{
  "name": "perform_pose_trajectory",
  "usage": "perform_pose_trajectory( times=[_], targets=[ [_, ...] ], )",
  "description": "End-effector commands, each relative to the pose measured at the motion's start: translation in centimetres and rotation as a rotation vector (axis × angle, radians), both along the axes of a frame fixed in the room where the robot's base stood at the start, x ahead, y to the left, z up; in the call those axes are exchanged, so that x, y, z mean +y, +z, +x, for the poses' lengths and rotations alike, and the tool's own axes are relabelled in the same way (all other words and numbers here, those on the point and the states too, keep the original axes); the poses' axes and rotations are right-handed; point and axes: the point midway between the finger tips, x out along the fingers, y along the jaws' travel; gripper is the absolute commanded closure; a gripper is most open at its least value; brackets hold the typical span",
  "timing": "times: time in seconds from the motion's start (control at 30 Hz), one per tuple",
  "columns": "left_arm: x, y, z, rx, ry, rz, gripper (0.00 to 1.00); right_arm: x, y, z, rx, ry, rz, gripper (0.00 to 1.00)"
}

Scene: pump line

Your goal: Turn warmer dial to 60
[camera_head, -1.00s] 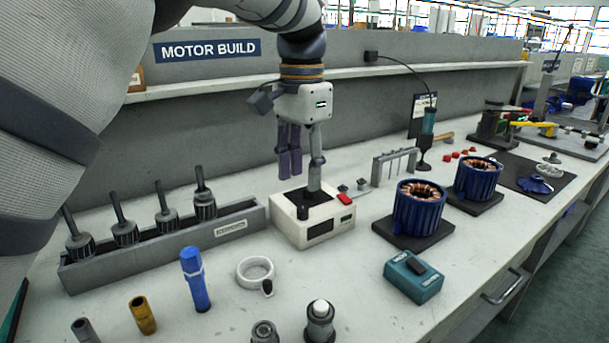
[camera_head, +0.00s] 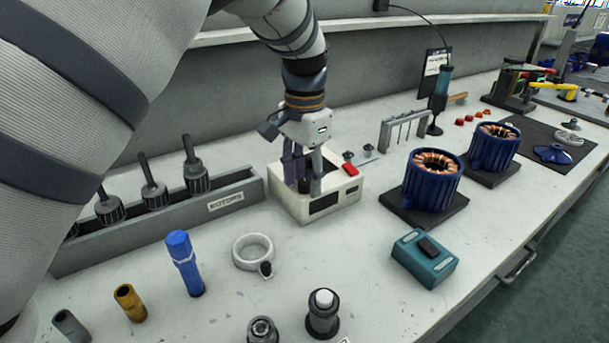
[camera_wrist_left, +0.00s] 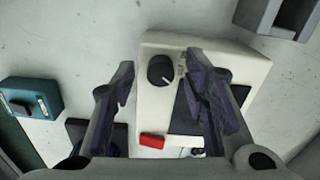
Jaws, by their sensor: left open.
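The warmer is a cream box (camera_head: 335,203) on the bench in the head view, with a dark display on its front and a red part at its back right corner. My left gripper (camera_head: 303,184) is over the box from above, fingers pointing down. In the left wrist view the warmer (camera_wrist_left: 205,48) lies below the open fingers (camera_wrist_left: 161,66). Its round black dial (camera_wrist_left: 161,71) with a light pointer mark shows in the gap between the fingers, apparently without contact. The pointer aims down and right; the scale is too small to read. My right gripper is out of view.
A grey rotor rack (camera_head: 225,203) stands left of the warmer. A white ring (camera_head: 252,252) and a blue cylinder (camera_head: 185,265) stand in front. A blue stator (camera_head: 433,183) and a teal box (camera_head: 424,258) are to the right.

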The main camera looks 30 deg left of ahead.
Motion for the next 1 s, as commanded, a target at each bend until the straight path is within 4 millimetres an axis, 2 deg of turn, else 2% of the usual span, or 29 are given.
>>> perform_pose_trajectory(
  times=[0.23, 0.4, 0.77, 1.0],
  targets=[
    [-0.01, -0.08, 0.02, -0.001, 0.0, 0.0, 0.61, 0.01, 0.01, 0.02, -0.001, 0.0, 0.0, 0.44],
    [0.0, -0.07, 0.01, -0.001, 0.0, 0.0, 1.0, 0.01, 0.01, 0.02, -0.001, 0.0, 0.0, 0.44],
    [0.01, 0.0, 0.01, -0.001, 0.032, 0.0, 1.0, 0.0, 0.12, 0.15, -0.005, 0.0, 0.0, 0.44],
    [0.02, 0.1, 0.03, -0.003, 0.17, -0.001, 1.0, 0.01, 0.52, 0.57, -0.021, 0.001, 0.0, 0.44]
  ],
)
